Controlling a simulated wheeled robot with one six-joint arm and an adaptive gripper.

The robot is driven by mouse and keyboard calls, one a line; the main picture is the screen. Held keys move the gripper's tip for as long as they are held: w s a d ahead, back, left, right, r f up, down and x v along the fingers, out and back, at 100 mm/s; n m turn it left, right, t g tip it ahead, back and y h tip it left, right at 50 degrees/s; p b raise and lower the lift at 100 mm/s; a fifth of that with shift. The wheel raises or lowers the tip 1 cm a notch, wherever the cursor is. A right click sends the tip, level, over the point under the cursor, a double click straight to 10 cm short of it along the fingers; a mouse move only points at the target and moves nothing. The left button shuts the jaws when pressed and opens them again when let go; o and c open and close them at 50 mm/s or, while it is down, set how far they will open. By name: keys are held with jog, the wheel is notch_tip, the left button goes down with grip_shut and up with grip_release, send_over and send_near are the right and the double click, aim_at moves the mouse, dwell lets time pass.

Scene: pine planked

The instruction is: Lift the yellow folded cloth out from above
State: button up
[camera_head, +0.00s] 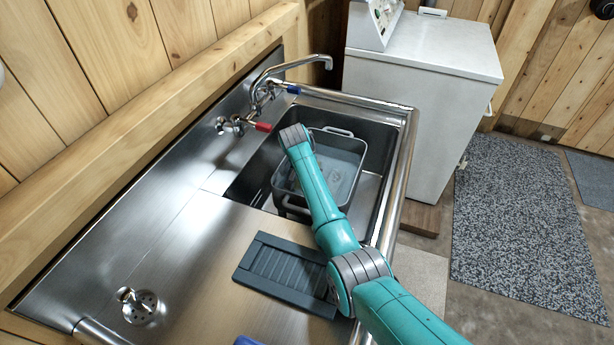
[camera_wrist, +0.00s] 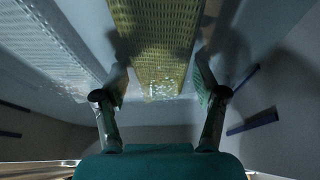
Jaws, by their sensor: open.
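The yellow folded cloth (camera_wrist: 155,35), woven and strip-like, shows in the upper middle of the wrist view. My gripper (camera_wrist: 161,75) is open, with one finger to each side of the cloth's near end. Both fingers look apart from it; whether they reach down to its level I cannot tell. In the head view, my arm reaches over a grey tub (camera_head: 346,165) in the sink, and its wrist hides part of the tub. I cannot make out the cloth or the fingers there.
A pale ribbed thing (camera_wrist: 55,45) lies left of the cloth, close to the left finger. The tub's walls surround the fingers. A faucet (camera_head: 292,66) arches behind the sink (camera_head: 373,187). A dark ridged board (camera_head: 285,270) lies on the steel counter (camera_head: 190,250).

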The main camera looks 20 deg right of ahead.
jog(key=shift+f, duration=0.2)
dwell(0.3)
jog(key=c, duration=0.9)
jog(key=shift+r, duration=0.1)
jog(key=shift+c, duration=0.2)
